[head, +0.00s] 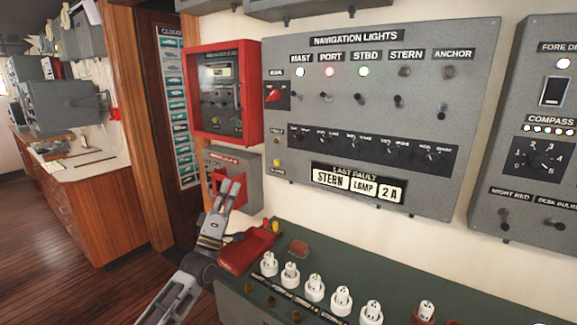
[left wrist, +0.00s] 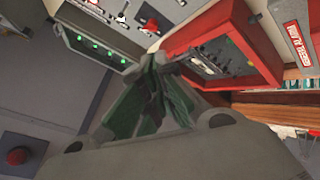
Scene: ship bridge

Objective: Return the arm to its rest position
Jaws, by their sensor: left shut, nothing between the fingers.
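My left gripper (head: 231,184) is shut and empty. It is raised in front of the small grey box with a red front part (head: 250,165), above the red tray (head: 247,250). I cannot tell whether it touches the box. In the left wrist view its fingers (left wrist: 158,85) are together at the middle. My left arm comes up from the bottom of the head view. My right gripper is not in view.
The navigation lights panel (head: 420,112) has mast, port and stbd lamps lit; stern and anchor are dark. A red-framed box (head: 250,105) hangs beside it. Several white fuse-like plugs (head: 314,287) stand on the green bench (head: 395,268). The wooden floor at left is clear.

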